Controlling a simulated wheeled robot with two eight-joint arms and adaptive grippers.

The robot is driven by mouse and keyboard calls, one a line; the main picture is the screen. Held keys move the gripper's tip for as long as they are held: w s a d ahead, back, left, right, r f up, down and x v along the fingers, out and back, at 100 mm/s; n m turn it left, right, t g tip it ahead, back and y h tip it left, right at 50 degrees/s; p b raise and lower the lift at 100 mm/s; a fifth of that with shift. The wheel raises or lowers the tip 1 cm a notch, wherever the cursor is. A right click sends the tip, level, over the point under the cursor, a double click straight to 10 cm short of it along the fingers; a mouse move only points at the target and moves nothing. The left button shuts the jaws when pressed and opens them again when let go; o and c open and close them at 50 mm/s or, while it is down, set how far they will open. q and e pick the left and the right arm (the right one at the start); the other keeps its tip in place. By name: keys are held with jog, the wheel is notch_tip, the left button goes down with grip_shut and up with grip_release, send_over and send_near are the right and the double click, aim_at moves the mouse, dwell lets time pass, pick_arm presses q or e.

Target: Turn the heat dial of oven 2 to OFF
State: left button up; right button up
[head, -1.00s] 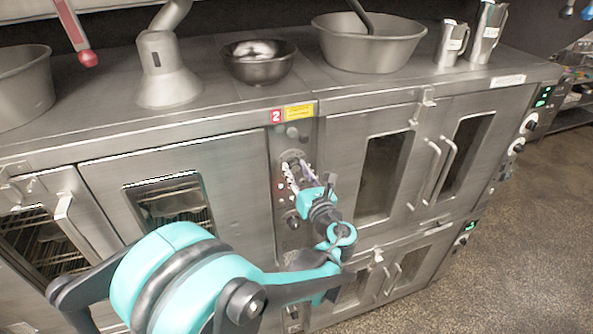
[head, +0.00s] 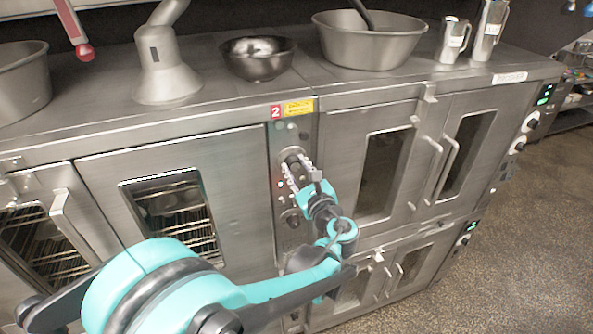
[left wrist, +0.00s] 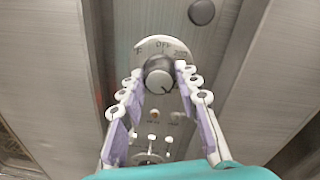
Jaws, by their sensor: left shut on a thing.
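The oven 2 panel carries a dark, round heat dial (head: 293,157), below the red "2" label (head: 276,115). In the left wrist view the heat dial (left wrist: 158,76) sits in front of a pale scale plate, with OFF printed at the top. A small mark on the knob's face seems to point to the lower right, not at OFF. My left gripper (head: 296,172) is at the panel, shut on the dial. In the left wrist view its fingertips (left wrist: 160,71) lie on either side of the knob. My right gripper is in neither view.
Small switches and a lower knob (left wrist: 148,157) sit below the dial. Oven doors with windows (head: 170,200) and handles (head: 445,170) flank the panel. Bowls (head: 257,60) and metal jugs (head: 487,30) stand on the top. The floor at right is clear.

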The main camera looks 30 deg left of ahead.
pick_arm(q)
jog(key=n+b, duration=0.1)
jog(key=n, duration=0.5)
jog(key=n+b, duration=0.1)
jog(key=n, duration=0.2)
jog(key=shift+n+h, duration=0.3)
jog(key=shift+n, duration=0.1)
jog(key=n, duration=0.3)
jog(key=shift+t+b, duration=0.3)
jog(key=n+b, duration=0.1)
jog(key=n, duration=0.5)
jog(key=shift+a+n, duration=0.1)
jog(key=shift+n, duration=0.2)
jog(key=n+b, duration=0.1)
jog(key=n, duration=0.5)
jog(key=shift+s+f+t, duration=0.1)
jog(key=shift+t, duration=0.2)
jog(key=shift+n, duration=0.4)
jog(key=o, duration=1.2)
jog(key=shift+c, duration=0.2)
